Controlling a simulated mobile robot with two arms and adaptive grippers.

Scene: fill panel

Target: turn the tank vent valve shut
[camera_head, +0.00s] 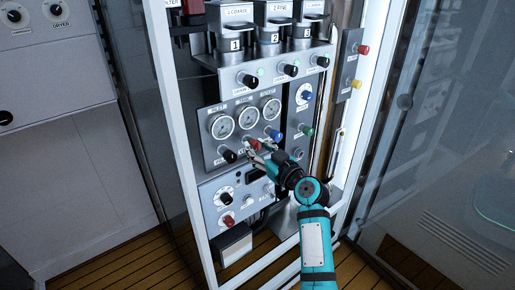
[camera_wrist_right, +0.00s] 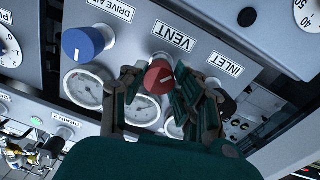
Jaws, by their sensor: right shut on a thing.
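The vent valve is a red round knob (camera_wrist_right: 160,77) beside the VENT label (camera_wrist_right: 175,37) in the right wrist view. In the head view the red knob (camera_head: 251,144) sits below the middle gauge, partly hidden by my fingers. My right gripper (camera_head: 256,149) reaches it from the lower right. Its fingers lie on both sides of the knob in the wrist view (camera_wrist_right: 160,88), shut on it. My left gripper is not in view.
A blue knob (camera_wrist_right: 83,44) and a black INLET knob (camera_head: 229,156) flank the red one closely. Pressure gauges (camera_head: 247,118) sit above. A lower panel (camera_head: 212,198) holds more knobs. The white cabinet frame (camera_head: 186,160) stands left, and a glass wall (camera_head: 440,150) stands right.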

